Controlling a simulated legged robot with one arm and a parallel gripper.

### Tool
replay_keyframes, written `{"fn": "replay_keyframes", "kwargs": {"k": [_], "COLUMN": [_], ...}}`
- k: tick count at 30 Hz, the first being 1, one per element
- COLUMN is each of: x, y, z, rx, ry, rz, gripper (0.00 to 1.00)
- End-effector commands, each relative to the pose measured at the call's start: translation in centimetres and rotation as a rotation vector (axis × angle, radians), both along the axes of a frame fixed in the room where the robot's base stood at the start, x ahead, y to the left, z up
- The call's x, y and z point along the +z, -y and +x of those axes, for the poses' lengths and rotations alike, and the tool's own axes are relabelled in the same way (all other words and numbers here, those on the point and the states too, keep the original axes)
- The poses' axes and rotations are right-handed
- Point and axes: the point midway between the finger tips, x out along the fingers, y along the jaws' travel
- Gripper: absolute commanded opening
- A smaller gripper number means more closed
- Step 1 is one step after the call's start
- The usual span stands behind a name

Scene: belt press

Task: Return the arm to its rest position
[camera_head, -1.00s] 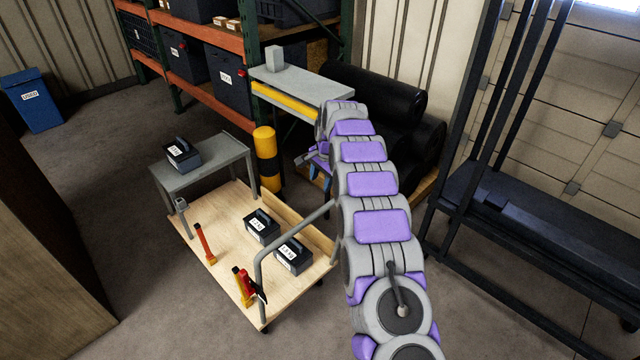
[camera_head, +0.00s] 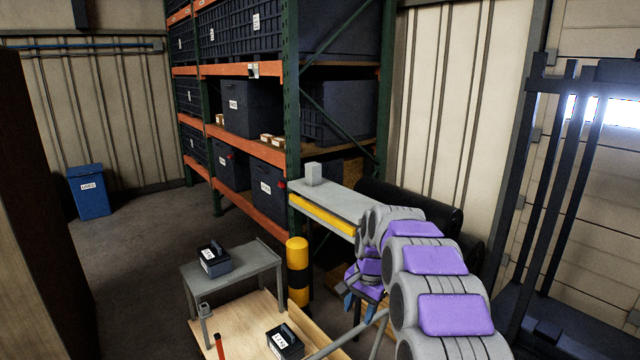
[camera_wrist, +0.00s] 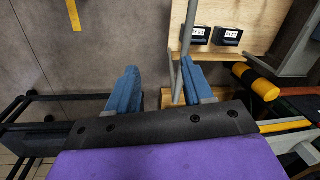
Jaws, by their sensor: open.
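My gripper (camera_wrist: 162,92) shows in the wrist view as two blue fingers set well apart, with nothing between them but the cart's grey rail and the floor behind. In the head view my gripper (camera_head: 361,300) hangs at the end of my purple and grey arm, in front of the grey bench with the yellow edge. The gap between its fingers is hard to make out there. My arm reaches forward from the lower right and bends down at its far end.
Another black box (camera_head: 213,259) sits on a grey stand (camera_head: 262,262). A yellow-black post (camera_head: 297,270), the grey bench (camera_head: 345,205) and shelving are close by. Open floor (camera_head: 130,260) lies left.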

Motion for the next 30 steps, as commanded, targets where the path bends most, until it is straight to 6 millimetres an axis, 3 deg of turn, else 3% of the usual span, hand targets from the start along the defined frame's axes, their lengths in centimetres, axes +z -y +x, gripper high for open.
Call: {"fn": "replay_keyframes", "kwargs": {"k": [6,16,22,30], "x": [2.3,3.6,3.2,1.1], "y": [0.4,1.2,2.0,3.1], "z": [-7.0,-18.7,-26.2,-36.4], "rx": [0.120,0.300,0.402,0.534], "ry": [-0.024,-0.068,-0.096,-0.137], "rz": [-0.017,-0.047,-0.065,-0.083], "gripper": [0.51,0.51,0.51,0.51]}}
